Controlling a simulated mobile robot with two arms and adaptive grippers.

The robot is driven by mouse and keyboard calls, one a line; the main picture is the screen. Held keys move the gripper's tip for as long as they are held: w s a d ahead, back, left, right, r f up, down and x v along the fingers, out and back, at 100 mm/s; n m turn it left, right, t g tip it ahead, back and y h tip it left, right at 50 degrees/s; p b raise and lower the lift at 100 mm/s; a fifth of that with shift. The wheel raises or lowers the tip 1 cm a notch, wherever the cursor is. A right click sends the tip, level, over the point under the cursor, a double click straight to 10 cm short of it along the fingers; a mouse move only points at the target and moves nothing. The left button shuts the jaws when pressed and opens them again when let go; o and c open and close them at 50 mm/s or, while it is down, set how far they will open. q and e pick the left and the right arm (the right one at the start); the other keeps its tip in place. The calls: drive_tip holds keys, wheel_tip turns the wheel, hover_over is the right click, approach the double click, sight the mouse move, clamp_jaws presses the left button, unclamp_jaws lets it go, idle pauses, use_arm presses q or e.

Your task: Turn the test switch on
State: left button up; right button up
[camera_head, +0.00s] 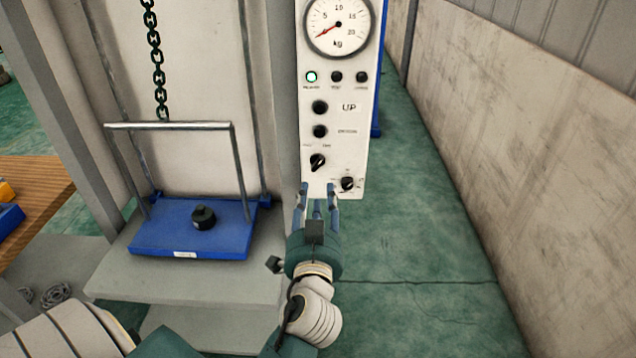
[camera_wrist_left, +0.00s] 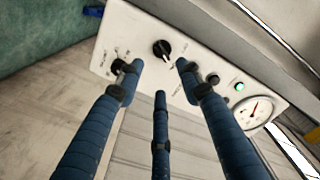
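A white control panel (camera_head: 354,135) stands upright with two black rotary switches, also seen in the left wrist view (camera_wrist_left: 140,32). The upper switch (camera_head: 317,162) sits below the two round buttons, its pale pointer slanted. The lower switch (camera_head: 347,184) is near the panel's bottom right corner. Their labels are too small to read, so I cannot tell which is the test switch. My left gripper (camera_head: 317,195) is open and empty at the panel's lower edge, fingers towards it. In the left wrist view, the upper switch (camera_wrist_left: 162,49) shows between the spread fingertips; contact is unclear.
A dial gauge (camera_head: 338,24) reads near its low end; a lamp (camera_head: 311,76) below it is lit. A blue platform (camera_head: 160,238) with a black weight (camera_head: 203,217) stands left under a chain (camera_head: 155,60). A pale wall (camera_head: 520,150) runs right; green floor between is clear.

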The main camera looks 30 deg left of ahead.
use_arm(q)
drive_tip(key=v, duration=0.2)
drive_tip(key=shift+s+d, duration=0.15)
drive_tip(key=shift+s, duration=0.15)
